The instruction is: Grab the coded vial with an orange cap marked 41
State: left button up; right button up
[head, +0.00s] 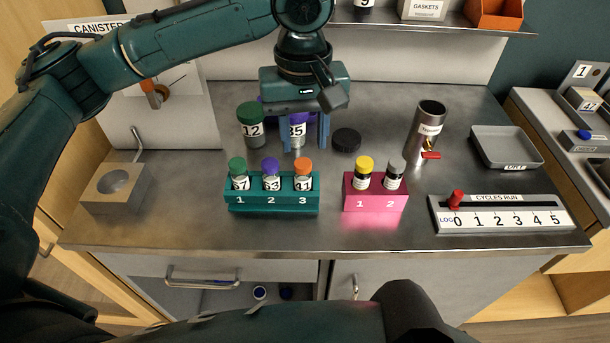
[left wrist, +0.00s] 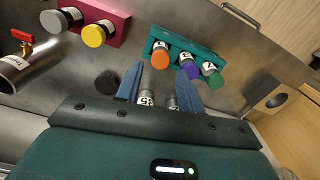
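A vial with an orange cap (head: 303,166) stands in slot 3 of the teal rack (head: 272,205). Its label is small and seems to end in 1; the first digit is unclear. The orange cap also shows in the left wrist view (left wrist: 160,57). A purple-capped vial (head: 271,168) is in slot 2 and a green-capped vial (head: 238,168) in slot 1. My left gripper (head: 304,147) is open and empty, its blue fingers pointing down behind and above the rack, apart from the orange-capped vial. My right gripper is not in view.
Behind the fingers stand a jar marked 35 (head: 297,132) and a green-lidded jar marked 12 (head: 251,127). A black lid (head: 346,139) lies to their right. A pink rack (head: 375,200) holds yellow- and grey-capped vials. A metal cylinder (head: 427,125) stands farther right.

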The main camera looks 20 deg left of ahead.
aim_at(303, 164)
pick_arm(q)
notch_tip(303, 164, down, 9)
jog(key=shift+w+a+r, duration=0.1)
jog(key=shift+w+a, duration=0.05)
dwell(0.4)
jog(key=shift+c, duration=0.2)
jog(key=c, duration=0.7)
notch_tip(303, 164, up, 10)
